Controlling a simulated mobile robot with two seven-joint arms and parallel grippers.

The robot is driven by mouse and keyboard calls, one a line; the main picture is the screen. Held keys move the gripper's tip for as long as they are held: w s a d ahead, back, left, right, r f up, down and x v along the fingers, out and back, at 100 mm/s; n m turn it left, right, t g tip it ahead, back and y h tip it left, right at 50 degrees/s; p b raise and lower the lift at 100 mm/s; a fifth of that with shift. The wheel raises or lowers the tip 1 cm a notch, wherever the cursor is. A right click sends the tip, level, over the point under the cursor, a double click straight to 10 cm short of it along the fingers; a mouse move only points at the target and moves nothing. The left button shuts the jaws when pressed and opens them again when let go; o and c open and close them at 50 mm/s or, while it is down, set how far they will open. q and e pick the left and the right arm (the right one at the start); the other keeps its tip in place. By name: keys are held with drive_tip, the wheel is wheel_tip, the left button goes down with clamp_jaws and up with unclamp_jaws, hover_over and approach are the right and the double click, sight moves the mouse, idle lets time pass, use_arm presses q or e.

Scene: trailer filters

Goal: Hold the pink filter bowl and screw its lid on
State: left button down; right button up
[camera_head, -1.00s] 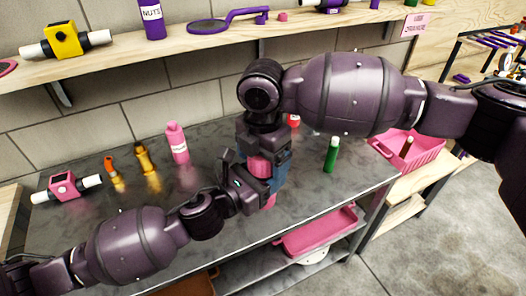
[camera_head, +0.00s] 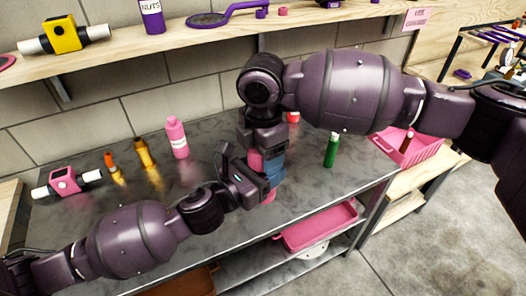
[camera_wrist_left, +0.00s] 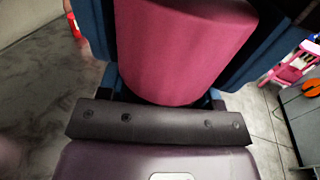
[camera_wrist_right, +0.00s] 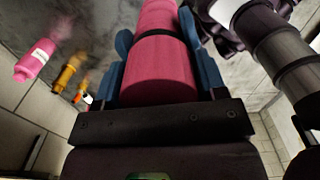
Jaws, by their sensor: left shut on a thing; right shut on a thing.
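The pink filter bowl (camera_wrist_left: 185,50) is upright between the blue fingers of my left gripper (camera_head: 266,186), which is shut on it; its lower end (camera_head: 268,196) shows below the fingers in the head view. My right gripper (camera_head: 264,160) points down from above and is shut on the pink lid (camera_wrist_right: 158,70). In the right wrist view a thin dark line crosses the pink beyond the lid, with more pink past it. The lid and bowl are in line, one over the other. The fingers hide most of the joint, so I cannot tell how far the threads engage.
A pink bottle (camera_head: 177,137), a yellow bottle (camera_head: 144,153) and a pink-and-white filter housing (camera_head: 67,182) stand at the left of the grey bench (camera_head: 215,240). A green bottle (camera_head: 331,150) stands close on the right. A pink crate (camera_head: 425,147) is further right.

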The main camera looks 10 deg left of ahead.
drive_tip(key=o, duration=1)
drive_tip(key=shift+r, duration=0.1)
drive_tip(key=shift+r, duration=2.2)
drive_tip(key=shift+c, duration=0.3)
drive_tip(key=shift+r+n, duration=1.7)
